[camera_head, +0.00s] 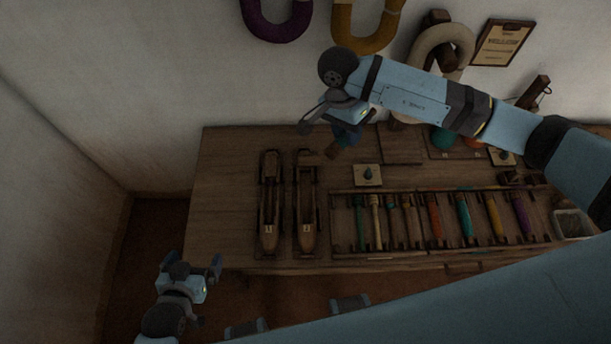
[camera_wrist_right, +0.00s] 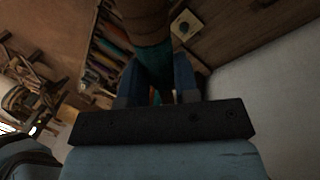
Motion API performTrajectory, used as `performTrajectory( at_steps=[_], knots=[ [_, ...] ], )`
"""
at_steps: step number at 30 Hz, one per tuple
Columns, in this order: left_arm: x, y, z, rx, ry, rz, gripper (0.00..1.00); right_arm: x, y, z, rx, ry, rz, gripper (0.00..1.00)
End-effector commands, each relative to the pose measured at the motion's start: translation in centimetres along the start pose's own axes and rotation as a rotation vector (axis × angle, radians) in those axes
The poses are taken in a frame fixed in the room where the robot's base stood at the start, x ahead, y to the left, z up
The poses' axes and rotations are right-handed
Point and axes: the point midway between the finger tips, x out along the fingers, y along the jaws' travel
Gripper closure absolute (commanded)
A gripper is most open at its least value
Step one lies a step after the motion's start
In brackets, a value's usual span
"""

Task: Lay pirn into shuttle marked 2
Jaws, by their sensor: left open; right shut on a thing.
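My right gripper (camera_head: 342,137) is shut on a pirn with a brown end (camera_head: 331,152), above the back of the table. In the right wrist view the pirn (camera_wrist_right: 153,58) shows teal thread and a brown part between the blue fingers (camera_wrist_right: 157,82). Two wooden shuttles lie side by side on the table: a left one (camera_head: 270,205) and a right one (camera_head: 306,205). Each has a small pale number tag near its front end, too small to read surely. The held pirn is behind and right of the right shuttle. My left gripper (camera_head: 197,268) is open and empty, off the table's front left corner.
A rack (camera_head: 445,192) of several coloured pirns lies right of the shuttles. A card with a dark drop (camera_head: 368,175) stands behind its left end. A bin (camera_head: 572,224) is at the right. Yarn hanks hang on the wall. The table's left end (camera_head: 225,190) is clear.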

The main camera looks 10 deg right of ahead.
Motion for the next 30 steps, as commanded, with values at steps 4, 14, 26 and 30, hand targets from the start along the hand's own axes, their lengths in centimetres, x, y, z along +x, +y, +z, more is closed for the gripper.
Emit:
performTrajectory(
  at_steps=[4,14,26,30],
  knots=[
    [1.1,0.3,1.5,-0.006,0.0,0.005,0.0,3.5,-2.7,1.1,0.371,-0.116,0.031,0.94],
    [2.9,0.5,4.3,-0.017,-0.016,0.011,0.0,10.1,-7.7,3.0,1.228,-0.411,0.085,0.94],
    [4.7,0.3,6.5,-0.026,-0.016,0.011,0.0,17.3,-11.9,4.8,2.076,-0.769,0.089,0.94],
    [4.8,0.3,6.6,-0.028,-0.017,0.011,0.0,18.2,-12.4,5.1,2.196,-0.825,0.082,0.94]
  ],
)
